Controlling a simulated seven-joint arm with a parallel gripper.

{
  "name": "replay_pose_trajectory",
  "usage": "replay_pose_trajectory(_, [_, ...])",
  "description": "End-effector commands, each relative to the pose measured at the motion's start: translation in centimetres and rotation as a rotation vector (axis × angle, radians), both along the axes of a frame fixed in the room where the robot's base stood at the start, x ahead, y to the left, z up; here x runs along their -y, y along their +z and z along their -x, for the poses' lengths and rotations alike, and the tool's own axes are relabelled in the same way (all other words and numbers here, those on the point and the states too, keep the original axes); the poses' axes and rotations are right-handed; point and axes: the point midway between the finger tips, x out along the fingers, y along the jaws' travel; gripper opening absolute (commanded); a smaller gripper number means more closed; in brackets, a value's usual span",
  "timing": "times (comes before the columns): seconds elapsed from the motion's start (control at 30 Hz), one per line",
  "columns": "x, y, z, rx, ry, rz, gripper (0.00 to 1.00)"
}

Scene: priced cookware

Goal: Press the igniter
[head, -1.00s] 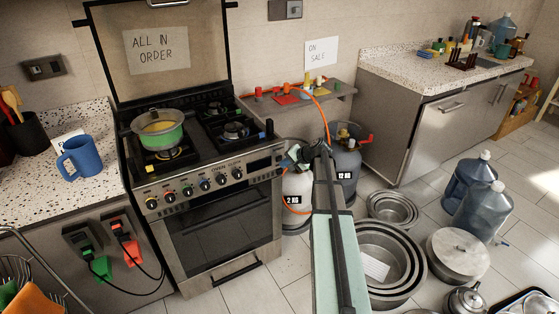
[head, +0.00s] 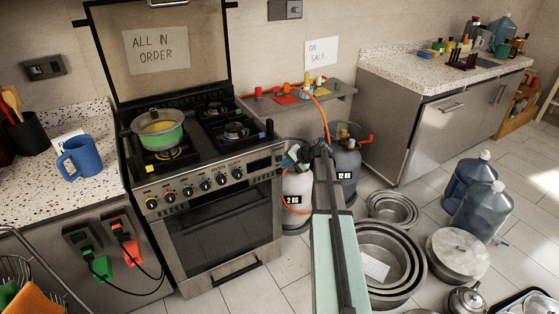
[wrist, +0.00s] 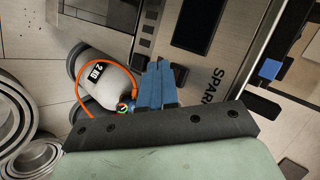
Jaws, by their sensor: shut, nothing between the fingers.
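The stove (head: 225,240) stands left of my arm, with knobs and a dark display along its front panel. In the wrist view the panel carries the label SPARK (wrist: 213,85), just right of my fingers. I cannot clearly pick out the igniter button itself; the fingers may hide it. My gripper (wrist: 160,68) has blue fingers, shut together and empty, beside the panel's right end. In the head view my gripper (head: 289,158) is small and partly hidden by my arm. I cannot tell whether it touches the panel.
A white 2 KG gas cylinder (head: 296,190) with an orange hose and a grey 12 KG cylinder (head: 347,165) stand close by. Nested metal pots (head: 415,270) stand on the floor at right.

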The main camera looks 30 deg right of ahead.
Motion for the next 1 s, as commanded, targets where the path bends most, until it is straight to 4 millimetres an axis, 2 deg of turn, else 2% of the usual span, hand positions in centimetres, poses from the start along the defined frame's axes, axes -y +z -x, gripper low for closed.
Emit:
replay_pose_trajectory(0.43, [0.0, 0.0, -0.9, 0.0, 0.0, 0.0, 0.0])
replay_pose_trajectory(1.0, [0.0, 0.0, -1.0, 0.0, 0.0, 0.0, 0.0])
